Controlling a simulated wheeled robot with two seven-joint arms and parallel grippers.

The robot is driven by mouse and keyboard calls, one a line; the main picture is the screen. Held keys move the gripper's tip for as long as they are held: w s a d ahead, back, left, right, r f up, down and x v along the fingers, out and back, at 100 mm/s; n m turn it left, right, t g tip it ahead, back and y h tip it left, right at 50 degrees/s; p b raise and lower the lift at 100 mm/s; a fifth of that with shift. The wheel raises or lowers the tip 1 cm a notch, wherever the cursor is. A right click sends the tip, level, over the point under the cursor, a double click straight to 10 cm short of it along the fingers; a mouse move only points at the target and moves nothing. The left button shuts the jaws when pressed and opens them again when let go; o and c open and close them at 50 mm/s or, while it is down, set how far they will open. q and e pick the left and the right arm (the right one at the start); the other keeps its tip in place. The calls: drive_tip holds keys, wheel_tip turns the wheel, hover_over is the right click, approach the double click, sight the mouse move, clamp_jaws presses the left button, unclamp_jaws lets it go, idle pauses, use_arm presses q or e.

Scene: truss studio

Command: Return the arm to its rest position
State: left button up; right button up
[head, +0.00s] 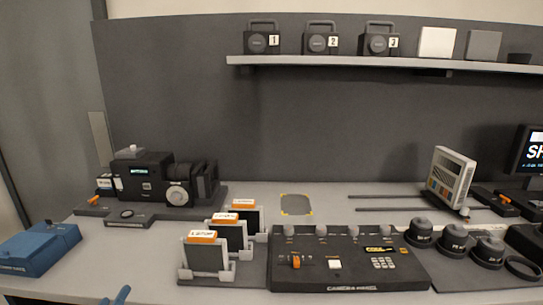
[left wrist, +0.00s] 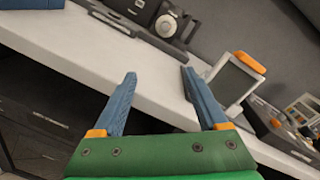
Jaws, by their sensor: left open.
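My left gripper (left wrist: 157,73) shows in the left wrist view with two blue fingers on a green body. The fingers are spread apart with nothing between them. It hangs over the front edge of the white bench (left wrist: 75,50). In the head view only a blue fingertip of my left gripper (head: 117,297) shows at the bottom edge, left of the card holders. My right gripper is in neither view.
A black camera unit (head: 150,182) stands at the left. Several orange-topped cards (head: 206,257) stand in holders near the front. A control panel (head: 345,262) is at front center, a blue box (head: 38,250) at far left. A shelf (head: 380,65) runs above.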

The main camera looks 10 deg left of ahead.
use_arm(q)
drive_tip(key=s+d+f+n+g, duration=0.15)
drive_tip(key=f+n, duration=0.25)
drive_tip(key=f, duration=0.4)
drive_tip(key=s+f+n+g, duration=0.3)
drive_tip(key=f+n, duration=0.2)
drive_tip(key=f, duration=0.4)
drive_tip(key=s+d+f+n+g, duration=0.1)
drive_tip(key=s+f+n+g, duration=0.2)
drive_tip(key=f, duration=0.5)
drive_tip(key=s+d+f+n+g+h, duration=0.1)
drive_tip(key=s+d+f+n+g, duration=0.3)
drive_tip(key=s, duration=0.7)
drive_tip(key=s+d+f+n+g+h, duration=0.2)
drive_tip(key=s+d+f+n+g, duration=0.3)
drive_tip(key=s+d+f+n, duration=0.3)
drive_tip(key=s+d+f, duration=0.3)
drive_tip(key=d+f, duration=0.2)
drive_tip(key=f, duration=0.1)
drive_tip(key=shift+s+d+n, duration=0.15)
drive_tip(key=shift+s+n, duration=0.15)
drive_tip(key=shift+s, duration=0.1)
